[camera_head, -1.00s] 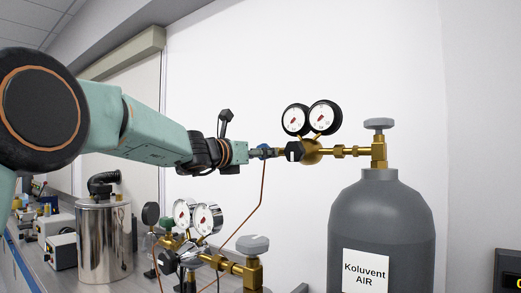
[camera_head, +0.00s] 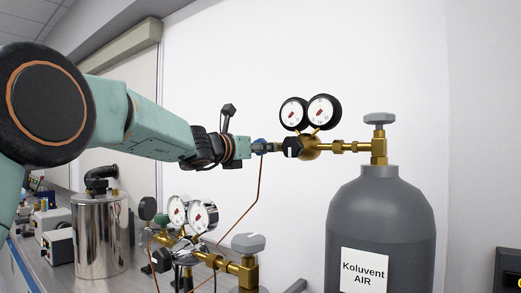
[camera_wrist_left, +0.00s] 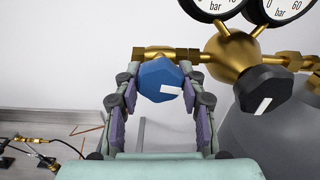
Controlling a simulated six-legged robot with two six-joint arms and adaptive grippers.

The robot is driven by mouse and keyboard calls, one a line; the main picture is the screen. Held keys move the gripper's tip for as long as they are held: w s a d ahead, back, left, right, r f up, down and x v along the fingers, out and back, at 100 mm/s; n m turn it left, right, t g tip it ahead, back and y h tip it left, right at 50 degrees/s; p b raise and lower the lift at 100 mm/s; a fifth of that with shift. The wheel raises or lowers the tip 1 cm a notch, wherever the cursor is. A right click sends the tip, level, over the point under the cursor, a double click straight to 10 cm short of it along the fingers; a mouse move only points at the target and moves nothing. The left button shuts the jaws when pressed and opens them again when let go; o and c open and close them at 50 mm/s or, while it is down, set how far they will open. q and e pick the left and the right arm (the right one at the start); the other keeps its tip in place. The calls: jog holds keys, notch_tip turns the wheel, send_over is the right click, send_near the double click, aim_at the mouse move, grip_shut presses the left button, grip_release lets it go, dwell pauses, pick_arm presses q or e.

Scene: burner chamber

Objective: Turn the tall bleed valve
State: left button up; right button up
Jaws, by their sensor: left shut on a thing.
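The tall grey cylinder (camera_head: 380,225), labelled "Koluvent AIR", carries a brass regulator (camera_head: 310,148) with two round gauges. At the regulator's left end is a small blue valve knob (camera_head: 260,143), which shows as a faceted blue knob with a white mark in the left wrist view (camera_wrist_left: 155,76). My left gripper (camera_wrist_left: 160,84) has its fingers on both sides of this knob and is shut on it. In the head view my left gripper (camera_head: 258,148) reaches in level from the left. My right gripper is not in view.
A black knob with a white mark (camera_wrist_left: 263,90) sits right of the blue one. A lower brass regulator with gauges (camera_head: 190,215) stands below my arm. A steel canister (camera_head: 100,235) stands on the bench. A thin copper tube (camera_head: 258,190) hangs below the blue knob.

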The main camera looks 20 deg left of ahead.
pick_arm(q)
jog(key=shift+c, duration=1.4)
